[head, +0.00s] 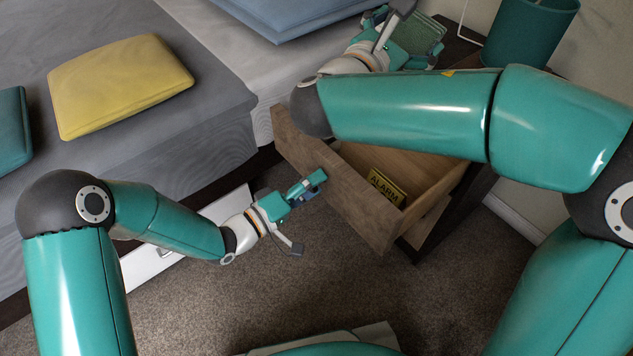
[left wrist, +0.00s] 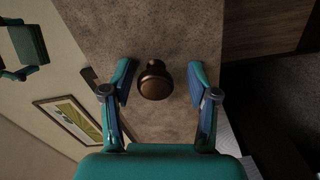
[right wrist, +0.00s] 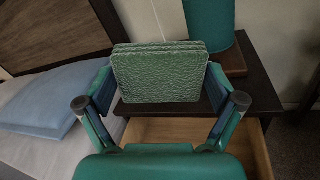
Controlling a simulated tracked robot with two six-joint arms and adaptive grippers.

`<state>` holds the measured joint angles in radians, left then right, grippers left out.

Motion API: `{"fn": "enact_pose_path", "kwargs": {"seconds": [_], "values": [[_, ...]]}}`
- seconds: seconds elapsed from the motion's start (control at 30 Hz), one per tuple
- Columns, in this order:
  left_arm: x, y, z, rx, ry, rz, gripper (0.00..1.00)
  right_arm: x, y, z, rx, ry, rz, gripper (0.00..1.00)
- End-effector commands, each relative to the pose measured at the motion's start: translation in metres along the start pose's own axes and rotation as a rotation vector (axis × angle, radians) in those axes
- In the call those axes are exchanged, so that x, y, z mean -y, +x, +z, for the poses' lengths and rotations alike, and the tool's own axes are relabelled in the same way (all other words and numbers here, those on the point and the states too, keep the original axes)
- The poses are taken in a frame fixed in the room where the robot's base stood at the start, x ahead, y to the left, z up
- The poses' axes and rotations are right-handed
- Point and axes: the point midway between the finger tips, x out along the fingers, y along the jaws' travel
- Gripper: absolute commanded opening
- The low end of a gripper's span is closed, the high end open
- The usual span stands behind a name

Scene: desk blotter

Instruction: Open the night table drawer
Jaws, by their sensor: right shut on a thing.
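The night table drawer (head: 335,200) is pulled out, showing its wooden inside. Its front carries a round dark bronze knob (left wrist: 155,80), seen in the left wrist view and hidden in the head view. My left gripper (head: 308,188) is open at the drawer front. In the left wrist view its fingers (left wrist: 160,85) stand apart on either side of the knob, with visible gaps. My right gripper (right wrist: 160,95) is shut on a green textured block (right wrist: 160,72) above the night table (right wrist: 258,90). The block also shows in the head view (head: 425,35), partly behind my right arm.
A yellow box marked ALARM (head: 386,188) lies in the drawer. A teal lamp (head: 530,30) stands on the night table. The bed with a yellow pillow (head: 115,82) is at left. Carpet below the drawer is clear.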

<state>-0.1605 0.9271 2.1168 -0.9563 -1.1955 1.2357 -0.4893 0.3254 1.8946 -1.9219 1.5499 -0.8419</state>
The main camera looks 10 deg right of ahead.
Motion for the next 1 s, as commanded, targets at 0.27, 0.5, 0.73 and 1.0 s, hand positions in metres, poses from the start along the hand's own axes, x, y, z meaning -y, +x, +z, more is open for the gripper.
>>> {"fn": "enact_pose_path", "kwargs": {"seconds": [0.27, 0.5, 0.73, 1.0], "values": [[-0.001, -0.003, -0.002, -0.003, 0.001, 0.002, 0.59, 0.0, 0.0, 0.0, 0.0, 0.0, 0.0, 0.65], [0.0, -0.035, -0.003, -0.007, -0.001, 0.001, 0.59, 0.0, 0.0, 0.0, 0.0, 0.0, 0.0, 0.65], [0.001, -0.081, -0.004, -0.006, 0.0, 0.0, 0.59, 0.0, 0.0, 0.0, 0.0, 0.0, 0.0, 0.65], [0.002, -0.115, -0.003, -0.003, 0.0, 0.0, 0.59, 0.0, 0.0, 0.0, 0.0, 0.0, 0.0, 0.65]]}}
